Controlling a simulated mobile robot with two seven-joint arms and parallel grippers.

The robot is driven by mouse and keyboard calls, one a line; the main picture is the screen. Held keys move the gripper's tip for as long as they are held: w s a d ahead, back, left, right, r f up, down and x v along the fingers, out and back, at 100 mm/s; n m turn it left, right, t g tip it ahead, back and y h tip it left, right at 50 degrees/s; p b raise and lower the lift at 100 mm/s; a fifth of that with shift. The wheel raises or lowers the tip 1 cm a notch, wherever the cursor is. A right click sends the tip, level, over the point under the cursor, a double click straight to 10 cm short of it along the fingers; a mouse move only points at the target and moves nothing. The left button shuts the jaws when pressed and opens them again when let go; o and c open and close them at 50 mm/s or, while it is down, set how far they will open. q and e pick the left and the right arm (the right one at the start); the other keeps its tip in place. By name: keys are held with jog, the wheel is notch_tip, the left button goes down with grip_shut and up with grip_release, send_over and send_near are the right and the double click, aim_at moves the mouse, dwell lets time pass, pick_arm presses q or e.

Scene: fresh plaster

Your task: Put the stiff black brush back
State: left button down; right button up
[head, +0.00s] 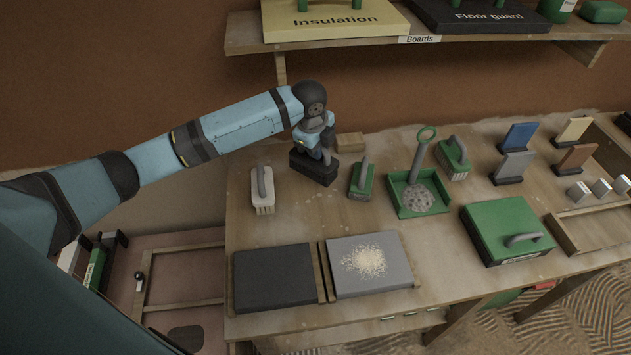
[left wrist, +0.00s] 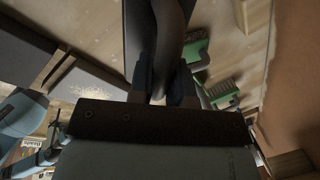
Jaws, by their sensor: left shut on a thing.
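The stiff black brush (head: 313,169) is at the back of the workbench, between a white brush and a small green one. My left gripper (head: 323,152) reaches down from above and is shut on it. Whether the brush touches the bench top or hangs just above it, I cannot tell. In the left wrist view the dark brush (left wrist: 155,35) sits between the fingers of my left gripper (left wrist: 164,82). Its bristles are hidden. My right gripper is in neither view.
The white brush (head: 262,187) stands left, the small green brush (head: 359,182) right. Further right are a green tray (head: 408,209) with a grey tool and another green brush (head: 453,158). A dark board (head: 274,278) and a grey board with crumbs (head: 392,262) lie in front. A shelf (head: 445,43) hangs above.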

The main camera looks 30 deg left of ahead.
aim_at(317, 170)
pick_arm(q)
notch_tip(317, 170, down, 8)
jog(key=shift+r, duration=0.1)
dwell(0.4)
jog(key=c, duration=1.1)
grip_release()
jog(key=shift+o, duration=0.2)
jog(key=r, duration=0.4)
jog(key=s+r, duration=0.1)
jog(key=r, duration=0.3)
jog(key=s+r, duration=0.1)
jog(key=r, duration=0.2)
jog(key=shift+s+a+r, duration=0.15)
jog(key=shift+s+r, duration=0.05)
jog(key=shift+r, duration=0.2)
